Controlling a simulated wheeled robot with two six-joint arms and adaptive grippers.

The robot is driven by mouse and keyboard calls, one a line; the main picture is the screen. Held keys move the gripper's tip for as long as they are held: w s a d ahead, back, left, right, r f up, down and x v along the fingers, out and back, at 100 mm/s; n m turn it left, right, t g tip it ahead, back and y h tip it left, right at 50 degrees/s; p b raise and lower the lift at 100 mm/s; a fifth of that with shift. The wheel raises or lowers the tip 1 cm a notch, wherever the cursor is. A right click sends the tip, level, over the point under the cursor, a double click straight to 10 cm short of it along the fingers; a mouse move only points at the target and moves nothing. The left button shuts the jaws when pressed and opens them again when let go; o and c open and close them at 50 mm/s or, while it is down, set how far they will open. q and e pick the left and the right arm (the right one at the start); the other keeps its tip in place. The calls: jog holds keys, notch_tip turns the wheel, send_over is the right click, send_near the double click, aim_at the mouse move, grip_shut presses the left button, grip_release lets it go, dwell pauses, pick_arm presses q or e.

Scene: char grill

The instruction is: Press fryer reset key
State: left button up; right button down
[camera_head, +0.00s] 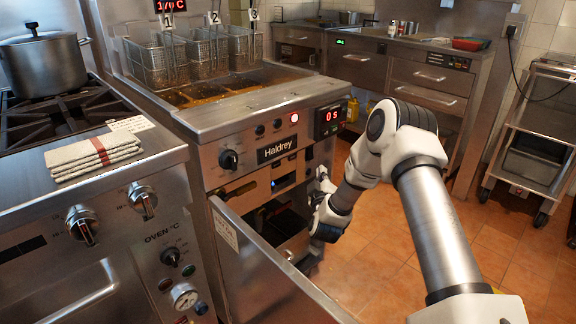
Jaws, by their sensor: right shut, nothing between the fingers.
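The fryer (240,128) is a steel unit marked Haldrey, with wire baskets over its oil. Its front panel has a black knob (229,160), a lit red lamp (294,118) and a red display (328,118) reading 05. The cabinet door (262,268) below hangs open. Inside, a small blue-lit part (284,182) shows under the panel; I cannot tell whether it is the reset key. My right gripper (321,178) is shut and empty, at the right side of the cabinet opening. I cannot tell whether it touches anything. My left gripper is out of view.
A stove with a pot (43,62) and folded towels (93,157) stands at the left. The open door juts out before the cabinet. A steel counter (425,75) and a wheeled rack (532,135) stand behind. The tiled floor (375,262) is clear at the right.

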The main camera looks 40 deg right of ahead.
aim_at(293, 156)
jog(key=w+b, duration=0.1)
jog(key=w, duration=0.2)
jog(key=w+b, duration=0.4)
jog(key=w, duration=0.1)
jog(key=shift+w+a, duration=0.35)
dwell(1.3)
jog(key=shift+w, duration=0.4)
